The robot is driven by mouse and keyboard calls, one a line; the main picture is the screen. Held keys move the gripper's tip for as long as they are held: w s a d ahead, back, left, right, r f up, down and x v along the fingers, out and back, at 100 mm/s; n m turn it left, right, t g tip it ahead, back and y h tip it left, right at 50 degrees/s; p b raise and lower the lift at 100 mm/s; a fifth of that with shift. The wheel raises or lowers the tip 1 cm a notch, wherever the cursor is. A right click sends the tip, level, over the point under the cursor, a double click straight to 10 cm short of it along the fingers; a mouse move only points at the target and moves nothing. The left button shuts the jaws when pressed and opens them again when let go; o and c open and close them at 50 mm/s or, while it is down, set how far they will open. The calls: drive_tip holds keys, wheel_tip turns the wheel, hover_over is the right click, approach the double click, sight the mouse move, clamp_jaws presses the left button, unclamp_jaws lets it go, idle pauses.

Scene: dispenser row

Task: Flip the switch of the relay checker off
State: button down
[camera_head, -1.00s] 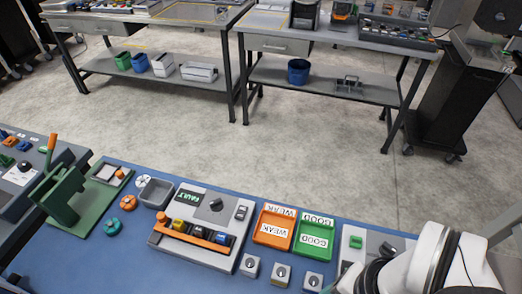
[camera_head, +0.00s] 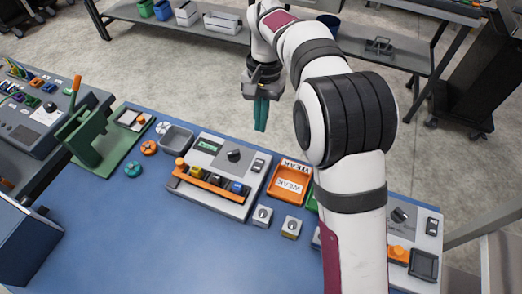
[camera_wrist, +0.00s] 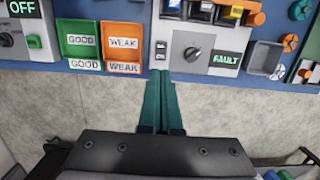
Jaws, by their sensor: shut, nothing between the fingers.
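A grey tester box (camera_head: 222,207) stands on the blue bench, with a dark knob (camera_head: 234,155), a small display and a black rocker switch (camera_head: 259,164). In the wrist view its display (camera_wrist: 226,59) reads FAULT, and its rocker switch (camera_wrist: 160,50) is just beyond my fingertips. No label names it as the relay checker. My gripper (camera_head: 261,128) has teal fingers pointing down, beyond the box's far edge. In the wrist view the gripper (camera_wrist: 160,74) is shut and empty, its tips lined up with the switch. I cannot tell whether they touch or which way the rocker is pressed.
An orange WEAK tray (camera_wrist: 122,68) and a green GOOD tray (camera_wrist: 83,50) lie beside the box. A second panel (camera_wrist: 22,8) shows OFF. A grey bin (camera_head: 176,137) and a green press (camera_head: 88,140) stand to the left.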

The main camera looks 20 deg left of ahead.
sight(260, 164)
drive_tip(key=shift+f, duration=0.1)
drive_tip(key=f, duration=0.4)
drive_tip(key=s+f, duration=0.1)
drive_tip(key=f, duration=0.4)
drive_tip(key=s+f, duration=0.1)
drive_tip(key=f, duration=0.3)
drive_tip(key=shift+f, duration=0.35)
drive_tip(key=shift+f, duration=0.25)
drive_tip(key=shift+w+d, duration=0.1)
drive_tip(key=shift+w, duration=0.65)
drive_tip(key=shift+r, duration=0.1)
